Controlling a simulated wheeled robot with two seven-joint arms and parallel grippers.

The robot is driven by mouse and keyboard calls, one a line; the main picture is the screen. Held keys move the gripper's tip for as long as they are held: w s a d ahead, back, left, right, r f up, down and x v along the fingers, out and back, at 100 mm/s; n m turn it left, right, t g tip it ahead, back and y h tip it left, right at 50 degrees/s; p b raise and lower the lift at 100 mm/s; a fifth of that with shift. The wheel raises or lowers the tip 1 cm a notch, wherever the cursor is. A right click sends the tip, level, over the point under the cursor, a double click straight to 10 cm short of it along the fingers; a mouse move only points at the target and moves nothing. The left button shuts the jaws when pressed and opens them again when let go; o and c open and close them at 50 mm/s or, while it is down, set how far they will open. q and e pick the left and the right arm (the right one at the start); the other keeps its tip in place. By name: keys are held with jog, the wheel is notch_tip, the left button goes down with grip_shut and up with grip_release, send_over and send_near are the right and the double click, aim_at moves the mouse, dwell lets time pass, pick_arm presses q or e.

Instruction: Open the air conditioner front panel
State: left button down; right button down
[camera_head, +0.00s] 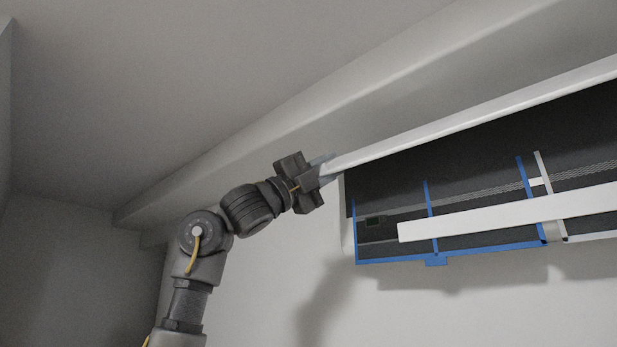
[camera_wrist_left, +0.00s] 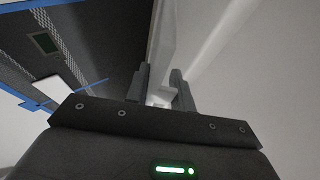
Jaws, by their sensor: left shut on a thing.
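The air conditioner front panel (camera_head: 470,118) shows edge-on in the head view as a long white strip, swung up from the unit. Its left end lies at my left gripper (camera_head: 325,170). In the left wrist view my left gripper (camera_wrist_left: 160,88) has its two dark fingers on either side of the white panel (camera_wrist_left: 163,40) and is shut on it. The open air conditioner body (camera_head: 380,180) shows a dark interior with blue frame strips and a white louver (camera_head: 500,215). My right gripper is not in view.
A grey ceiling beam (camera_head: 300,110) runs above the unit, close over the raised panel. The white wall (camera_head: 270,290) below and left of the unit is bare. A small dark green rectangle (camera_wrist_left: 43,42) shows inside the unit.

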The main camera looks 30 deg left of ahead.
pick_arm(q)
jog(key=shift+s+a+r, duration=0.2)
jog(key=shift+s+r, duration=0.25)
jog(key=shift+r, duration=0.35)
jog(key=c, duration=1.3)
grip_release()
jog(key=shift+d, duration=0.1)
jog(key=shift+o, duration=0.3)
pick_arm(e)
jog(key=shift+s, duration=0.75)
pick_arm(q)
jog(key=shift+f, duration=0.2)
jog(key=shift+s+f, duration=0.15)
jog(key=shift+f, duration=0.05)
jog(key=b+v, duration=0.7)
jog(key=v, duration=0.3)
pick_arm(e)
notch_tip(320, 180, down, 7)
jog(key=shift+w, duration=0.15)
pick_arm(q)
jog(key=shift+a+f, duration=0.15)
jog(key=shift+a, duration=0.05)
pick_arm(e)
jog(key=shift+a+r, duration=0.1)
